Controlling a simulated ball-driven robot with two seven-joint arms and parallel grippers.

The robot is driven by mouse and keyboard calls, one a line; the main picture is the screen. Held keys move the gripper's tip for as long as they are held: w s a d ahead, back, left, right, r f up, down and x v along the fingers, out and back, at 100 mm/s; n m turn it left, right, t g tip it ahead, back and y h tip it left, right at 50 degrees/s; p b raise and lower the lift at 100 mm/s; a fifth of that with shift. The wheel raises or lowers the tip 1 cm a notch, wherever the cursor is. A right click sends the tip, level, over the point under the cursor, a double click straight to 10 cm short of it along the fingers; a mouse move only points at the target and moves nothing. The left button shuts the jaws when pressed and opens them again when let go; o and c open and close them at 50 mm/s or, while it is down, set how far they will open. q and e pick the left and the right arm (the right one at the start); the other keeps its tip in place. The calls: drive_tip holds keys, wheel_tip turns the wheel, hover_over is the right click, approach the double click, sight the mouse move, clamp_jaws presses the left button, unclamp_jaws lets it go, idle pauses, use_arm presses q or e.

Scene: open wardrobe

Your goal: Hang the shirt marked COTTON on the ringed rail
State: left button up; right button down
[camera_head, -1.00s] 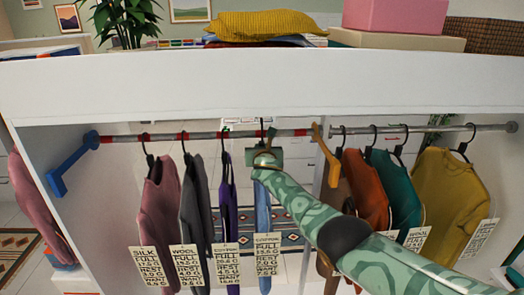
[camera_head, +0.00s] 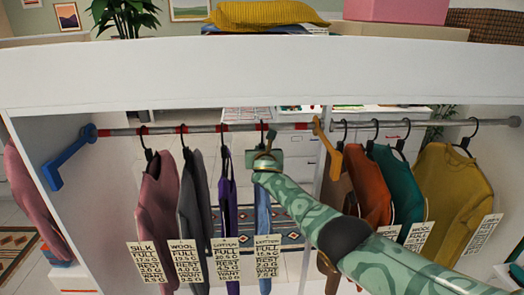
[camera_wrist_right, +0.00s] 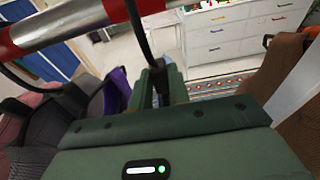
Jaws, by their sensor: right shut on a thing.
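The ringed rail (camera_head: 203,129), grey with red bands, crosses the left bay; it also shows in the wrist view (camera_wrist_right: 62,24). My right gripper (camera_head: 265,155) is shut on the black hanger (camera_wrist_right: 140,35) of a narrow blue shirt (camera_head: 263,205), seen nearly edge-on. The shirt's tag (camera_head: 267,256) seems to read COTTON. The hanger's hook (camera_head: 262,128) is at the rail, its top just above it; I cannot tell whether it rests there. A purple shirt (camera_head: 226,185) hangs just left, with a similar tag. My left gripper is not in view.
Pink (camera_head: 158,190) and grey (camera_head: 190,200) shirts hang further left on the ringed rail. A blue bracket (camera_head: 68,160) and an orange bracket (camera_head: 326,145) flank it. Orange, teal and mustard (camera_head: 447,195) garments hang on the plain rail (camera_head: 460,123). A white shelf front (camera_head: 250,80) runs above.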

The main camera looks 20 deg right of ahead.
drive_tip(key=shift+f+b, duration=0.3)
drive_tip(key=shift+f, duration=0.05)
idle(0.6)
drive_tip(key=c, duration=1.3)
unclamp_jaws()
drive_tip(key=shift+f, duration=0.1)
drive_tip(key=shift+o, duration=0.2)
